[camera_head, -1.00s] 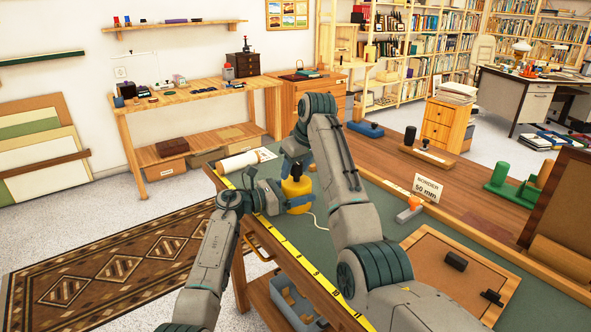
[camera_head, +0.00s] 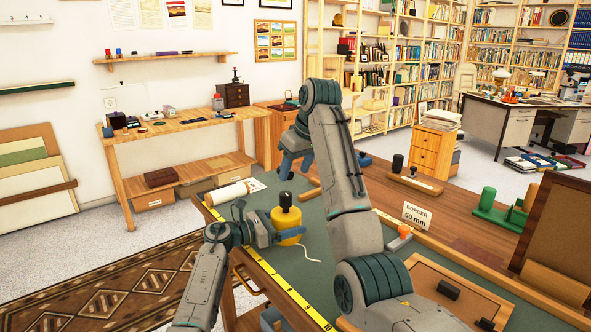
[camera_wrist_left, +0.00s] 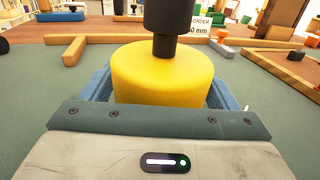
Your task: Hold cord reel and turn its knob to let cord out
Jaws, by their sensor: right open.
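The cord reel (camera_head: 287,225) is a yellow drum standing upright on the green bench mat, with a black knob (camera_head: 286,200) on top. My left gripper (camera_head: 288,234) is shut around the drum. In the left wrist view, its blue fingers flank the yellow reel (camera_wrist_left: 163,78), and the knob's dark stem (camera_wrist_left: 165,45) rises above it. A short pale cord (camera_head: 308,252) lies on the mat at the reel's right. My right gripper (camera_head: 288,170) is open above the knob, apart from it; its fingers partly overlap each other in view.
A yellow measuring tape (camera_head: 285,285) runs along the bench's front edge. A white roll (camera_head: 228,194) lies left of the reel. A "BORDER 50 mm" card (camera_head: 417,215) and an orange-tipped tool (camera_head: 400,235) are to the right. A wooden board (camera_head: 465,285) lies at the near right.

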